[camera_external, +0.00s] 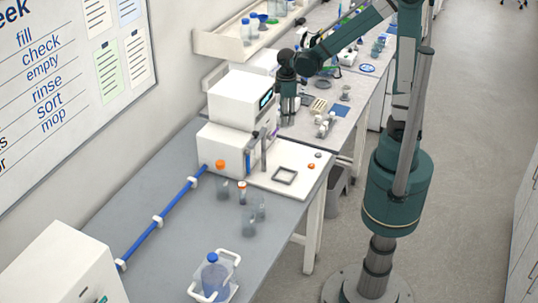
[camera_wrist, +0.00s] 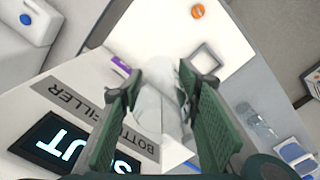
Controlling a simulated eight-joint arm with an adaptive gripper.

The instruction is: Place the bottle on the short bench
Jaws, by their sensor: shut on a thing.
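My gripper (camera_wrist: 160,82) is shut on a pale, translucent bottle (camera_wrist: 158,112), which sits between the two green fingers in the wrist view. In the external view my gripper (camera_external: 288,112) hangs beside the upper right of the white bottle filler (camera_external: 240,98); the held bottle cannot be made out there. The near grey bench (camera_external: 150,200) carries the filler. Another bench (camera_external: 335,100) runs on behind it. I cannot tell from the pictures which is the short bench.
Several clear bottles (camera_external: 248,228) stand on the near bench. A blue-capped bottle (camera_external: 212,273) sits in a white carrier at the front. A square frame (camera_external: 285,176) lies on the white board. A blue rail (camera_external: 165,215) runs along the bench. A shelf (camera_external: 235,45) is on the wall.

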